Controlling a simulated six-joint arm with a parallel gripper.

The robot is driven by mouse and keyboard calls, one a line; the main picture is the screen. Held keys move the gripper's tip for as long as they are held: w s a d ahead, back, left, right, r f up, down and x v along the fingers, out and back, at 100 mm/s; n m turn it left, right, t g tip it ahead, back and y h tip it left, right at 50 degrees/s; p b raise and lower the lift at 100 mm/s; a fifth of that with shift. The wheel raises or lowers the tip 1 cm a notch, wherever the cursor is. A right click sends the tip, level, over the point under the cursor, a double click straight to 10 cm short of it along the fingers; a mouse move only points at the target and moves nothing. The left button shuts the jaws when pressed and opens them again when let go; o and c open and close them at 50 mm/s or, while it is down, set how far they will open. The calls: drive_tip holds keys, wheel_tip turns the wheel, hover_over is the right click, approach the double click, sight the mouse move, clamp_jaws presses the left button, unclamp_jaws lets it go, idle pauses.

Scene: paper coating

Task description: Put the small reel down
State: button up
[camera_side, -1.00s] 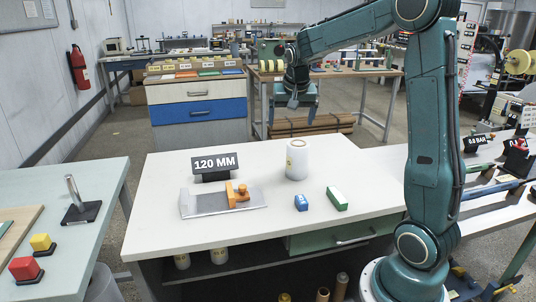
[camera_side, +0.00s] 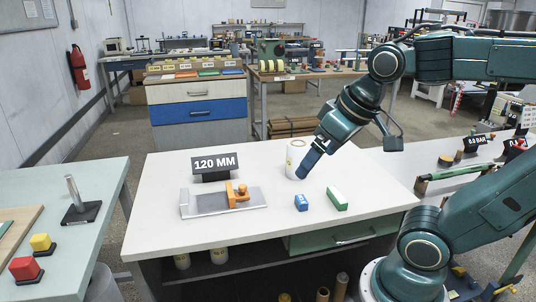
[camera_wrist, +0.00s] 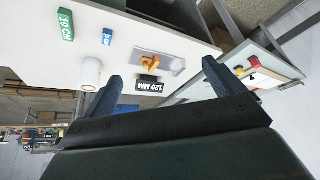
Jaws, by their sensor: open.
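A small white reel (camera_side: 293,160) stands upright on the white table, right of the "120 MM" sign. It also shows in the wrist view (camera_wrist: 90,74), just outside my left finger, not between the fingers. My gripper (camera_side: 352,152) is open and empty, tilted above the table to the right of the reel. In the side view one finger overlaps the reel's right side; I cannot tell whether they touch. The wrist view shows both fingers (camera_wrist: 162,74) spread wide with nothing held.
The "120 MM" sign (camera_side: 213,165) stands behind a metal plate with an orange stop (camera_side: 237,193). A blue block (camera_side: 301,203) and a green block (camera_side: 337,199) lie at the table's front. The white table (camera_side: 165,232) is clear at its front left.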

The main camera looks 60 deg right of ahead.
drive_tip(key=s+a, duration=0.1)
drive_tip(key=s+f+n, duration=0.1)
drive_tip(key=s, duration=0.1)
drive_tip(key=shift+s+a+f+y, duration=0.1)
drive_tip(key=shift+a+f+y, duration=0.05)
drive_tip(key=shift+a+y, duration=0.2)
